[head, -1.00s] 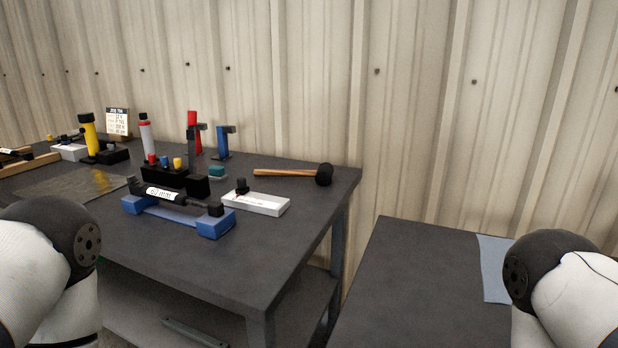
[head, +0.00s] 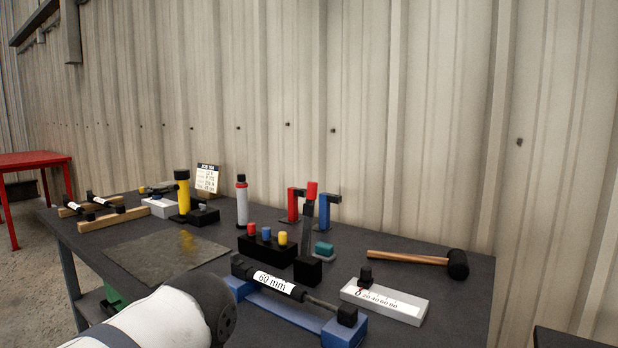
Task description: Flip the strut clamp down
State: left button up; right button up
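The strut (head: 272,281), a black cylinder with a white "60 mm" label, lies along a blue cradle (head: 285,312) near the front of the dark bench. Just behind it stands what looks like the strut clamp (head: 308,232), a black block with a dark lever standing upright and a red tip on top. The lever is raised and not over the strut. A rounded white and black link of my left arm shows at the bottom, in front of the cradle's left side. Neither gripper is in view.
A white gauge box (head: 385,301) and a mallet (head: 420,258) lie right of the cradle. A block with coloured knobs (head: 266,248) stands behind it. Red (head: 293,205) and blue (head: 324,211) toggle-like stands are farther back. A flat dark mat (head: 165,252) is at left.

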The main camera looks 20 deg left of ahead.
aim_at(312, 188)
jog(key=i+j+z, duration=0.1)
jog(key=j, duration=0.3)
jog(key=i+j+z, duration=0.1)
jog(key=j, duration=0.3)
jog(key=i+j+z, duration=0.1)
jog(key=j, duration=0.3)
jog(key=i+j+z, duration=0.1)
jog(key=j, duration=0.3)
jog(key=i+j+z, duration=0.1)
jog(key=j, duration=0.35)
jog(key=k+l+u, duration=0.2)
jog(key=k, duration=0.35)
